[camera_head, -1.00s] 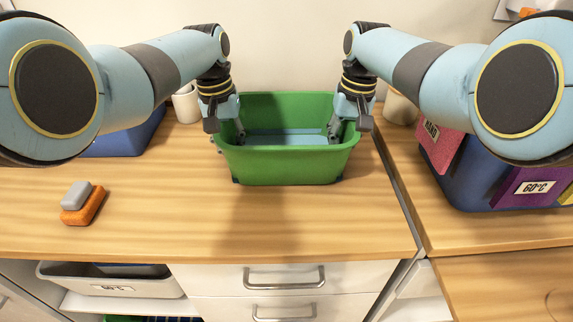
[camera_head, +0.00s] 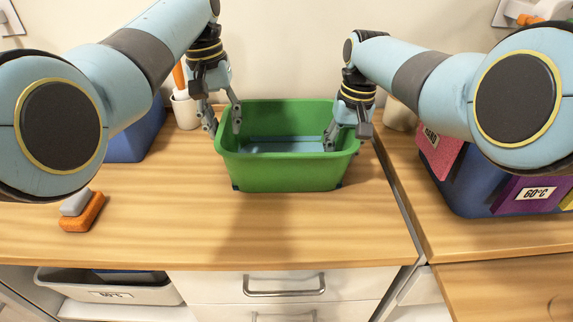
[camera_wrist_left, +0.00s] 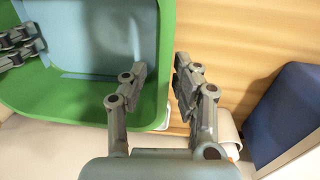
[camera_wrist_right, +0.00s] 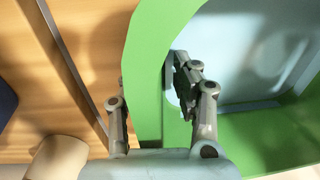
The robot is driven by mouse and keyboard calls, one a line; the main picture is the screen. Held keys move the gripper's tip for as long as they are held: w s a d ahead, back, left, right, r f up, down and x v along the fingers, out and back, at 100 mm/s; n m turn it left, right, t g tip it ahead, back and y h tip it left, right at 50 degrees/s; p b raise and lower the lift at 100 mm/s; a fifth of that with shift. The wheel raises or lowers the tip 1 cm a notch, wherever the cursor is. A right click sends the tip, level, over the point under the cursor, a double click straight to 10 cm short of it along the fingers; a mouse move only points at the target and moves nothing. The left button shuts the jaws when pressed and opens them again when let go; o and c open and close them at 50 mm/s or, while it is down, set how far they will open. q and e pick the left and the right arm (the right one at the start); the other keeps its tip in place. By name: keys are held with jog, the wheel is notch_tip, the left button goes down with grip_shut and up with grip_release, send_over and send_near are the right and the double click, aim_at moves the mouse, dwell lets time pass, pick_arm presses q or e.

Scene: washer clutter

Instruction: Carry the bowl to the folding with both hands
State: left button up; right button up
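The bowl is a green tub (camera_head: 290,176) with a light blue inside, upright on the wooden counter. My left gripper (camera_head: 223,122) is open at the tub's left rim, one finger on the inner side and one outside. My right gripper (camera_head: 347,136) is at the right rim, one finger inside and one outside. In the right wrist view its parted fingers (camera_wrist_right: 150,100) straddle the green wall; the outer fingertip is partly hidden by the rim. No folding place can be made out.
An orange and grey block pair (camera_head: 80,212) lies on the counter at left. A blue bin (camera_head: 130,145) and a white cup (camera_head: 185,110) stand behind it. At right are a blue basket (camera_head: 450,190) with labelled cloths and a beige cup (camera_head: 399,113).

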jog(key=shift+r, duration=0.1)
pick_arm(q)
jog(key=r, duration=0.4)
jog(key=shift+a+r, duration=0.15)
jog(key=shift+a, duration=0.05)
pick_arm(e)
notch_tip(320, 180, up, 12)
jog(key=d, duration=0.1)
jog(key=shift+d, duration=0.1)
